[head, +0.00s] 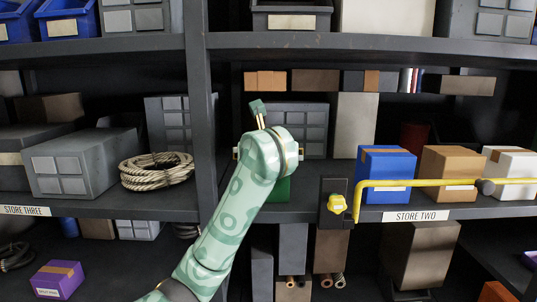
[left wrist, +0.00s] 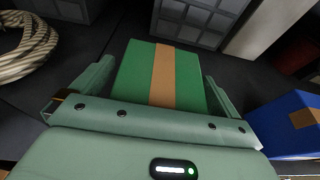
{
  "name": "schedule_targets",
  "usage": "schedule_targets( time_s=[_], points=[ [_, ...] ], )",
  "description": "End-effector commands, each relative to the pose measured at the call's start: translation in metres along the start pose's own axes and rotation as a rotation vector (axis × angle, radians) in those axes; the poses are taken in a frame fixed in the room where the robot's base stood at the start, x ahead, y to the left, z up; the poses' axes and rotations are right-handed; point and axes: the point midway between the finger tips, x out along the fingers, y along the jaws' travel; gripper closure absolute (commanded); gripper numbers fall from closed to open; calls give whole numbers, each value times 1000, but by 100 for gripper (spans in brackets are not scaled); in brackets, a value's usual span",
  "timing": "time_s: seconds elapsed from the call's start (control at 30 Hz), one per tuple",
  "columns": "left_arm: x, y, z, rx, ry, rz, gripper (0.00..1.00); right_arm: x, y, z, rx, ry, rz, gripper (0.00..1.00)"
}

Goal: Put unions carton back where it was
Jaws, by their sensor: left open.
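A green carton (left wrist: 188,80) with a brown tape strip sits on the STORE TWO shelf. My left gripper (left wrist: 158,78) is open, with a finger on either side of the carton; I cannot tell whether they touch it. In the head view my wrist and gripper (head: 268,153) hide most of the green carton (head: 283,188). Its label is hidden, so I cannot read whether it says unions. A blue carton (head: 386,170), a brown carton (head: 447,172) and a white carton (head: 510,163) stand to its right. My right gripper is not in view.
A yellow bar (head: 420,184) with a knob (head: 337,205) crosses the front of the blue, brown and white cartons. A rope coil (head: 157,170) and grey bins lie left of the upright post (head: 199,100). A purple carton (head: 58,279) is on the lower left shelf.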

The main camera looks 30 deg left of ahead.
Motion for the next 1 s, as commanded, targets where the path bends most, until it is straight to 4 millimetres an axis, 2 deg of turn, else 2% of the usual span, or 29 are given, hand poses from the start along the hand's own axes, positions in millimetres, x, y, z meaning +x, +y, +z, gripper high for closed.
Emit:
schedule_targets(
  time_s=[0.17,0.4,0.6,0.8,1.0],
  points=[
    [-22,0,0,-2,-4,-2,0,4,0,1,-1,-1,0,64],
    [-78,-2,2,-6,-4,-8,0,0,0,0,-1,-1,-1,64],
    [-105,-3,0,-7,-3,-11,0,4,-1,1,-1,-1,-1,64],
    [-118,-1,1,-3,-2,-5,0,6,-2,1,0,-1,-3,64],
    [-121,0,1,-1,0,0,0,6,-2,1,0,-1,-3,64]
  ],
)
